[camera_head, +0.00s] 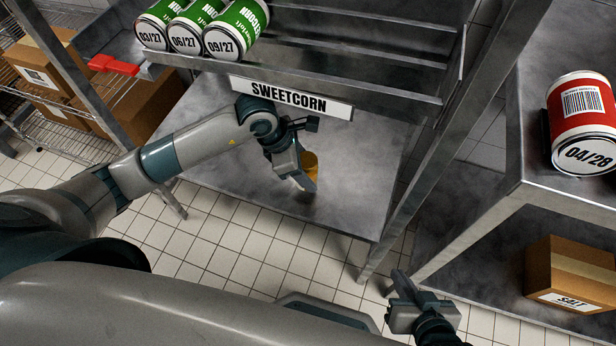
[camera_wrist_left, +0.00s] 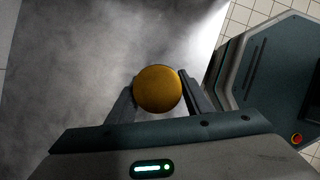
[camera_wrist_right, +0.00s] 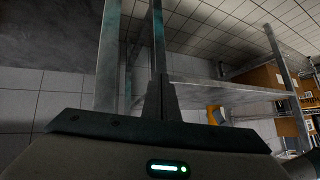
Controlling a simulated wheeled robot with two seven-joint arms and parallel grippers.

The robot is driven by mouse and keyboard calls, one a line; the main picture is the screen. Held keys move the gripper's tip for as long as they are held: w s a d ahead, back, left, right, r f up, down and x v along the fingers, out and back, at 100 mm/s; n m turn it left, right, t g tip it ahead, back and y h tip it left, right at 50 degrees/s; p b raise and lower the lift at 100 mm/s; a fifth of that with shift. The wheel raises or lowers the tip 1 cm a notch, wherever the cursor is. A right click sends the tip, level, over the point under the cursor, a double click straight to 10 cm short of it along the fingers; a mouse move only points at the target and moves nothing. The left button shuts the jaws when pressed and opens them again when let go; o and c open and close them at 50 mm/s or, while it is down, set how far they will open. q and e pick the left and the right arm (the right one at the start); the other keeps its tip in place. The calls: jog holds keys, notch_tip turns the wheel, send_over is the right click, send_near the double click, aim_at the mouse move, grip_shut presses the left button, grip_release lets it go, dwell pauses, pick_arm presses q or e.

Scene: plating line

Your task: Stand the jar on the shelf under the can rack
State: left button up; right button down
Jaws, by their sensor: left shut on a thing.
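The jar (camera_head: 311,161) shows as a small amber patch, mostly hidden behind my left gripper (camera_head: 306,176). In the left wrist view its round amber top (camera_wrist_left: 158,90) sits between the two fingers, and my left gripper is shut on it. The jar is over the lower steel shelf (camera_head: 225,165), below the can rack (camera_head: 340,85) labelled SWEETCORN. I cannot tell whether its base touches the shelf. My right gripper (camera_head: 410,288) is low in front, away from the jar. Its fingers look together and empty in the right wrist view (camera_wrist_right: 160,95).
Green cans (camera_head: 237,30) lie in the rack's left lane, near a red clip (camera_head: 112,65). At right, a red can (camera_head: 583,122) lies on a steel counter (camera_head: 540,60), with a SALT box (camera_head: 570,275) on its lower shelf. Cardboard boxes (camera_head: 45,70) are at left. Much of the shelf is bare.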

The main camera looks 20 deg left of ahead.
pick_arm(q)
jog(key=shift+d, duration=0.2)
jog(key=shift+f, duration=1.7)
jog(key=shift+w, duration=0.1)
pick_arm(e)
jog(key=shift+w+a+r+t, duration=0.15)
jog(key=shift+w+r+t, duration=0.35)
jog(key=shift+w, duration=0.1)
pick_arm(q)
jog(key=shift+f, duration=0.1)
jog(key=shift+b, duration=0.3)
jog(key=o, duration=1.3)
pick_arm(e)
jog(key=shift+w+a+r, duration=0.1)
jog(key=shift+a+r, duration=0.05)
jog(key=shift+a, duration=0.1)
